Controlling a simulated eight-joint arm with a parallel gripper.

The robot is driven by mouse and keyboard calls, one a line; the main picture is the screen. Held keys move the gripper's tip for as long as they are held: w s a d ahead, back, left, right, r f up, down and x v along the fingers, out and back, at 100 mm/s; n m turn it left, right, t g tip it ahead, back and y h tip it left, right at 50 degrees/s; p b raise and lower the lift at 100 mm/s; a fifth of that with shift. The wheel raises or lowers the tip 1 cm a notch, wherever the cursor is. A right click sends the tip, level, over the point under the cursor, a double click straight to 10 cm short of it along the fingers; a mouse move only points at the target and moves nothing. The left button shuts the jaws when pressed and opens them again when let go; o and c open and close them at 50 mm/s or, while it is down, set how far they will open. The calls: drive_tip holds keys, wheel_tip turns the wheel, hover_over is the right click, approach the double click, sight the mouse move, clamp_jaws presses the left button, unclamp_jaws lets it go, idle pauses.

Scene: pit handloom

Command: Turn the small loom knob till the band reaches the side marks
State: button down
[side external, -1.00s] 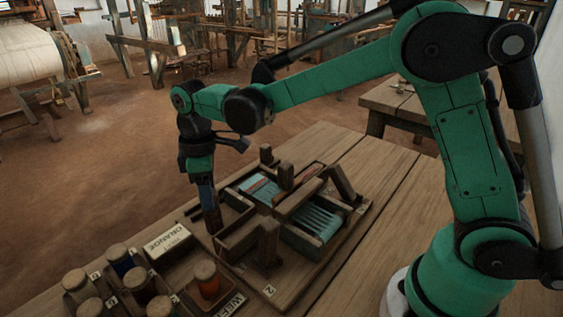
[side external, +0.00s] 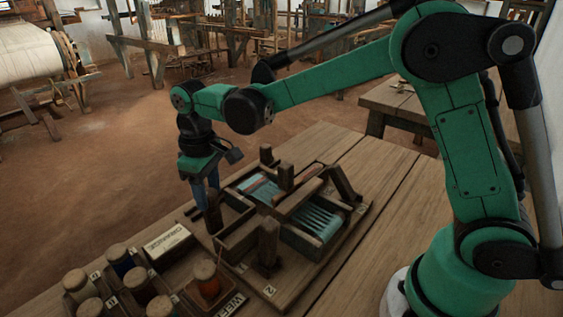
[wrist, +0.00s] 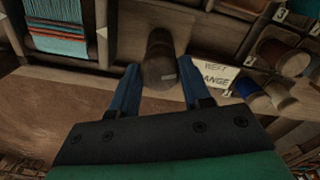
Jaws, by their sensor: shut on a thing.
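The small loom (side external: 305,250) stands on the table, its teal cloth (side external: 258,188) and teal threads (side external: 318,219) showing between wooden bars. The small knob is a dark wooden cylinder (wrist: 160,58) with a pale mark on its side, at the loom's near left corner; it also shows in the side view (side external: 213,218). My gripper (wrist: 158,85) points down there, its blue fingers shut on the knob. In the wrist view the cloth (wrist: 62,45) has a thin reddish band (wrist: 58,23) near its top.
A label block reading ORANGE (side external: 168,243) lies beside the knob. Several thread spools (side external: 140,285) stand in the tray at the front left. Upright wooden posts (side external: 268,240) rise from the loom close to my gripper. The table's right part (side external: 375,200) is clear.

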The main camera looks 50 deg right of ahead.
sight(208, 192)
drive_tip(key=shift+m, duration=0.9)
drive_tip(key=shift+c, duration=2)
unclamp_jaws()
drive_tip(key=shift+r, duration=0.1)
drive_tip(key=shift+r, duration=2.7)
wheel_tip(208, 192, down, 6)
drive_tip(key=shift+r, duration=0.1)
drive_tip(key=shift+r+n, duration=0.1)
drive_tip(key=shift+n, duration=0.5)
